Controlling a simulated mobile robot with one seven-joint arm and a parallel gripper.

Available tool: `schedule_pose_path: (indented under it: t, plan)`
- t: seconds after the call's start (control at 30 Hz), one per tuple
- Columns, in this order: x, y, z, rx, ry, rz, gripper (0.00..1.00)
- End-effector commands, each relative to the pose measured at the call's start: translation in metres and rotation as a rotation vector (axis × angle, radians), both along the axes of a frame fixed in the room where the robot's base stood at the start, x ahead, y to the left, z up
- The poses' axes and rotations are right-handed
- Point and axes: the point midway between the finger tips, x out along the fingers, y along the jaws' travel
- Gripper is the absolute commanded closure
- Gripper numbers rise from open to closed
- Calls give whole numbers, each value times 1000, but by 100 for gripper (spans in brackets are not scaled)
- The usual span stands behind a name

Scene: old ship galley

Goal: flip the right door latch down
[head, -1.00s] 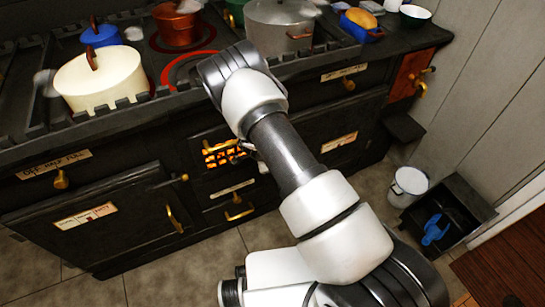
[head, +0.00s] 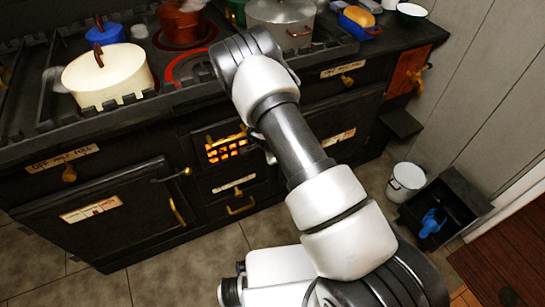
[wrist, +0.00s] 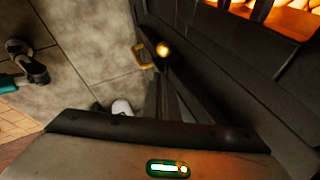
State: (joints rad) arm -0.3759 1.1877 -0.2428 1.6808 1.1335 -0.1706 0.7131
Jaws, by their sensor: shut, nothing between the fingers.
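The black stove's right door (head: 362,112) shows to the right of my arm in the head view, with a paper label on it. My arm hides its latch side there, and my gripper is hidden too. In the wrist view, a round brass knob (wrist: 162,49), seemingly the latch's end, shows just beyond my gripper (wrist: 166,85). The dark fingers look shut and empty, close to the knob; I cannot tell whether they touch it. A brass handle (wrist: 140,56) shows just left of the knob. The latch's angle is unclear.
The glowing fire grate (head: 226,148) is left of my forearm. The left door (head: 110,215) has its own latch (head: 172,175). Pots, including a cream one (head: 108,74), stand on the stove top. A white bucket (head: 406,181) stands at right. The floor in front is clear.

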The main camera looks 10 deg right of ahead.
Motion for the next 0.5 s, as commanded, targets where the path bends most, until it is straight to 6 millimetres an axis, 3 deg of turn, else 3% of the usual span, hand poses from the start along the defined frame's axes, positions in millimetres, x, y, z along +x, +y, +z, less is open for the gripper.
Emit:
schedule_pose_path:
  t: [0.03,0.2,0.5]
  plan:
    - [-7,9,17,4,0,4,100]
    - [-25,22,50,3,-1,3,100]
    - [-43,34,79,2,0,2,100]
